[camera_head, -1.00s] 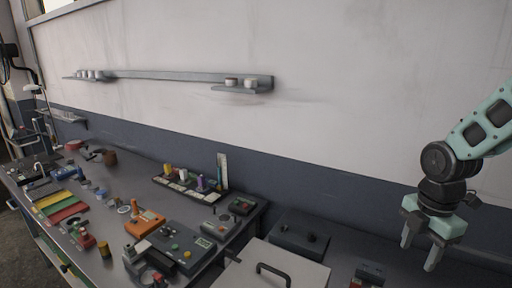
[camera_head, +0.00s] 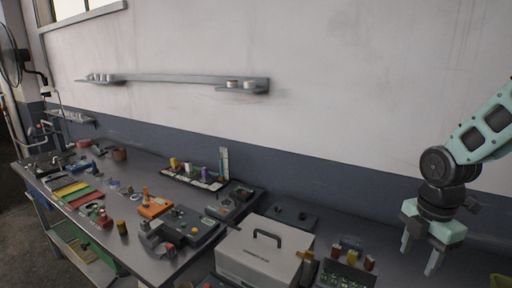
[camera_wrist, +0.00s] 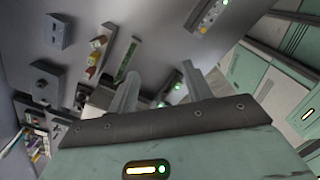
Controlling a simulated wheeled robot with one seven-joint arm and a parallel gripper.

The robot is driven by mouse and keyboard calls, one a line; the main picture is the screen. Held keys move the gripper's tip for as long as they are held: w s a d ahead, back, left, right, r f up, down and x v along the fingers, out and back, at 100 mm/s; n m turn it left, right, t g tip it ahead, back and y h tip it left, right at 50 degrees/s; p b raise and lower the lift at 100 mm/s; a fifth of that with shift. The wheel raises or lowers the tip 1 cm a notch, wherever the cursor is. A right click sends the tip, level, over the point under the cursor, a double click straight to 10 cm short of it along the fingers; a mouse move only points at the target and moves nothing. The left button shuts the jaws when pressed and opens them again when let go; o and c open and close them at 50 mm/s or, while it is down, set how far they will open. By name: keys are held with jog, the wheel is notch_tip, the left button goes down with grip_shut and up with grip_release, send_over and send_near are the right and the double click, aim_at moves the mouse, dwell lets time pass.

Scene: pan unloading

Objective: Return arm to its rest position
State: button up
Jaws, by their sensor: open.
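My gripper (camera_head: 420,257) hangs from my pale green arm at the right of the head view, fingers pointing down and spread apart. Nothing is between the fingers. It is in the air, to the right of the white case and above the bench area. In the wrist view the two fingers (camera_wrist: 155,90) stand apart and empty, with a grey surface and small devices beyond them. No pan can be made out.
A white case (camera_head: 262,254) with a black handle stands right of the bench (camera_head: 135,185), which holds tools and coloured boxes. Small red and yellow parts (camera_head: 352,258) lie left of my gripper. A wall shelf (camera_head: 185,79) runs above. The air around my gripper looks clear.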

jog(key=s+a+f+m+b, duration=0.1)
jog(key=s+a+m+b, duration=0.3)
jog(key=s+a, duration=0.5)
jog(key=s+a+f+m+b, duration=0.1)
jog(key=s+a+m+b, duration=0.2)
jog(key=s+a+m, duration=0.5)
jog(key=s+a, duration=0.1)
jog(key=a, duration=0.4)
jog(key=shift+a+f+y+b, duration=0.3)
jog(key=shift+a+b, duration=0.05)
